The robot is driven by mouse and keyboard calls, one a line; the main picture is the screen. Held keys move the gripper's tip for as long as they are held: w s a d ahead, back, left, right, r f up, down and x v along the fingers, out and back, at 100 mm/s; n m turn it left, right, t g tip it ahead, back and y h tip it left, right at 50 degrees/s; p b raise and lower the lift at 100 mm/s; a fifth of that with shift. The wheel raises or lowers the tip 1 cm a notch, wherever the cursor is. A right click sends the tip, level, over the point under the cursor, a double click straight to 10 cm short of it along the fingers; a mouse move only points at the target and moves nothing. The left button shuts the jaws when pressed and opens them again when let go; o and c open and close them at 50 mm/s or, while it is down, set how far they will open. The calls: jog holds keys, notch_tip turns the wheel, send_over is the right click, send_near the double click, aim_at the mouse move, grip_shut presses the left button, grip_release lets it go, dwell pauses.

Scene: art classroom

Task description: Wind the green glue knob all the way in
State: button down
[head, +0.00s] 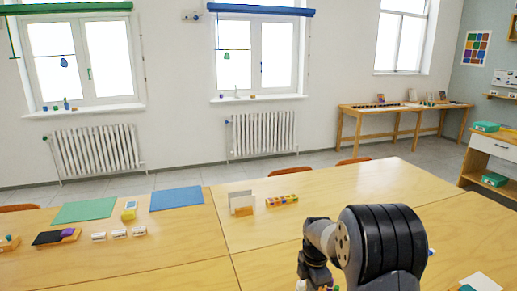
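I cannot make out a green glue knob for certain. Small white and green bits (334,288) show at the bottom edge beside my arm, too cut off to name. My arm fills the lower right of the head view, over the near table, and its dark wrist part points down at the bottom edge. My gripper's fingers do not show; they are below the frame or behind the arm. The arm also hides part of the table top.
Wooden tables (270,240) stretch across the front. On them are a green mat (85,210), a blue mat (177,198), a black pad (48,238), a tray of coloured pieces (282,200) and white paper (481,282). The middle of the table is mostly clear.

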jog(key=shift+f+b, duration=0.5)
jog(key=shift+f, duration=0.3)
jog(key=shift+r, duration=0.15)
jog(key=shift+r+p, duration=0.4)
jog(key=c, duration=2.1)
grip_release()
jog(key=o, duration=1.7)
